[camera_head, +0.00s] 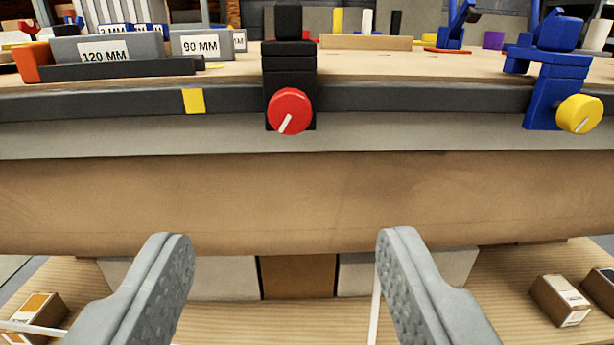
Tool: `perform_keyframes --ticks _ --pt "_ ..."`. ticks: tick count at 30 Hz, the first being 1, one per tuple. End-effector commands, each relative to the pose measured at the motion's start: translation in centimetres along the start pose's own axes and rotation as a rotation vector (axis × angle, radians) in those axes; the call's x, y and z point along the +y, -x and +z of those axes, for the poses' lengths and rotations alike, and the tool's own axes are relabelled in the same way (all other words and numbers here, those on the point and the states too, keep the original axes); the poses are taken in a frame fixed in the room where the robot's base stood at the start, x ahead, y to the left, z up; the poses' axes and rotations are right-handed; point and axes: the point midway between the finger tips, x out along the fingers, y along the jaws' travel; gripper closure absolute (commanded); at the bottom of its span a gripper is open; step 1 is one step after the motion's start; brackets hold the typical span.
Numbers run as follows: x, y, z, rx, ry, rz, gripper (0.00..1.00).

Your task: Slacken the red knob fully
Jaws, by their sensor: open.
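The red knob (290,110) is a round disc with a white pointer line that slants down to the left. It sits on the front of a black clamp (289,65) at the table's edge, a little left of the picture's middle. My gripper (285,240) is open and empty, its two grey fingers spread wide in the lower part of the view. The fingertips show below the knob in the picture and do not touch it. Nothing hides the knob.
A blue clamp (549,75) with a yellow knob (579,114) is on the edge at right. Grey blocks labelled 120 MM (108,48) and 90 MM (202,44) stand on the tabletop at left. Small boxes (560,300) lie on a lower wooden surface.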

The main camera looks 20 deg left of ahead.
Motion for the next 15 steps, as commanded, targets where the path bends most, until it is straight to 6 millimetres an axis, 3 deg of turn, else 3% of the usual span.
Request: perform_keyframes --ticks 5,15 --pt "0.0 -1.1 0.1 0.000 -0.004 -0.007 0.45" --pt "-0.1 -6.5 0.2 -0.002 -0.005 -0.006 0.45"
